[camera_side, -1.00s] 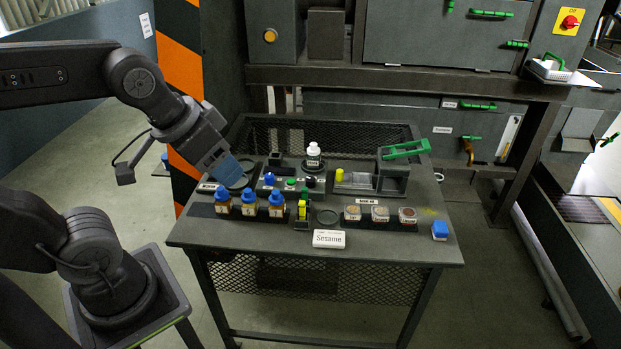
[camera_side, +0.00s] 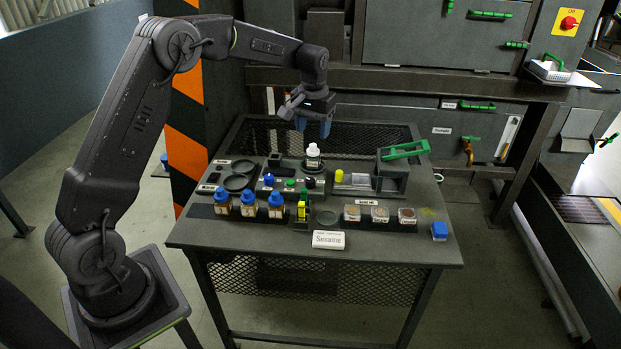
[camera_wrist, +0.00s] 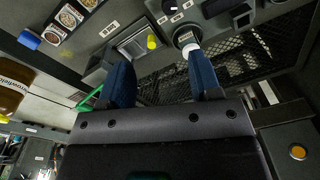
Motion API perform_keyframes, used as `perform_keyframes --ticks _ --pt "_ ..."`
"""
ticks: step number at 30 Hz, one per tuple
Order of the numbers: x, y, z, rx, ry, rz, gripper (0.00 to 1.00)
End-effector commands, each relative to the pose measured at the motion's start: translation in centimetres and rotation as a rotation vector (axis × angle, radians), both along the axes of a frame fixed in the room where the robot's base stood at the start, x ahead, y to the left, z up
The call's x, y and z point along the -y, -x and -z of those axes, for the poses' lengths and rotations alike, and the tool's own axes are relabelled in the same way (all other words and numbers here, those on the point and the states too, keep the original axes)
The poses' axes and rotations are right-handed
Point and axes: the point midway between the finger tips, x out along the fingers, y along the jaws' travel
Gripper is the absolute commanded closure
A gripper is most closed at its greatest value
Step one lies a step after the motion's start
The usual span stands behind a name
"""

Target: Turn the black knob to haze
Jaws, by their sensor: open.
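The black knob (camera_side: 310,183) sits on a small control panel (camera_side: 268,193) on the table, to the right of a green button and a blue knob. In the wrist view a dark round knob with a white mark (camera_wrist: 172,5) is at the top edge; its label cannot be read. My gripper (camera_side: 313,127) has blue fingers and is open and empty. It hangs above and behind the knob, over the white-capped bottle (camera_side: 313,156). In the wrist view my gripper (camera_wrist: 160,57) points towards the panel, with the bottle near its right fingertip.
Several blue-capped bottles (camera_side: 248,204) stand at the table's front left. A yellow and green item (camera_side: 303,206), a Sesame sign (camera_side: 328,239) and several sample boxes (camera_side: 380,215) are along the front. A press with a green handle (camera_side: 404,150) stands at right. Round dishes (camera_side: 236,182) lie at left.

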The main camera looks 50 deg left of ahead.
Motion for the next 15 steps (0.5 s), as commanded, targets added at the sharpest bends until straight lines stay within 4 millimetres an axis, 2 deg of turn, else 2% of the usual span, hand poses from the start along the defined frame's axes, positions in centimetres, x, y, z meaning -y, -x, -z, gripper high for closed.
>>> perform_keyframes --ticks 1,4,11,15 --pt "-0.8 -0.7 1.7 -0.019 0.003 -0.016 0.42" --pt "-1.9 -1.6 3.8 -0.04 0.008 -0.039 0.42" --pt "-2.7 -2.1 5.8 -0.057 0.011 -0.054 0.42" --pt "-2.7 -2.0 7.6 -0.058 0.012 -0.054 0.42"
